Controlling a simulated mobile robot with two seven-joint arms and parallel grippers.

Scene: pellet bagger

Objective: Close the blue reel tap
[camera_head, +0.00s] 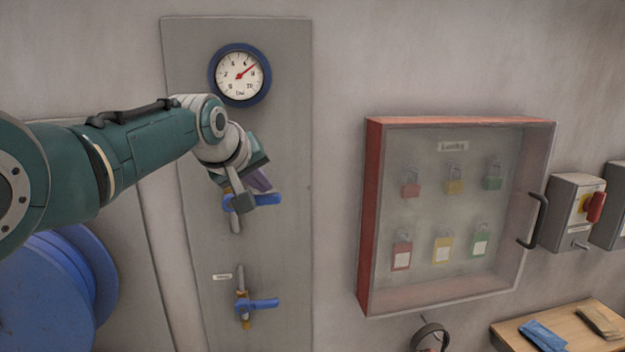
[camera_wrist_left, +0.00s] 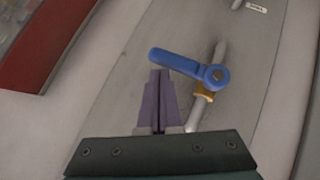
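Two taps with blue levers sit on a grey wall panel. The upper tap (camera_head: 266,199) has its lever crosswise to its vertical pipe, pointing right in the head view; its left part is partly covered by my left gripper. The same lever (camera_wrist_left: 178,64) shows in the left wrist view. My left gripper (camera_head: 262,181) has its purple fingers (camera_wrist_left: 160,76) together, with nothing visible between them. Their tips are at the lever's edge; I cannot tell whether they touch it. The lower tap (camera_head: 262,304) also has its lever pointing right. My right gripper is out of view.
A small label (camera_head: 222,276) is beside the lower tap; its text is unreadable. A gauge (camera_head: 240,75) is above the taps. A red-framed lock cabinet (camera_head: 373,220) juts out to the right. A blue reel (camera_head: 45,290) stands at lower left. The panel around the taps is clear.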

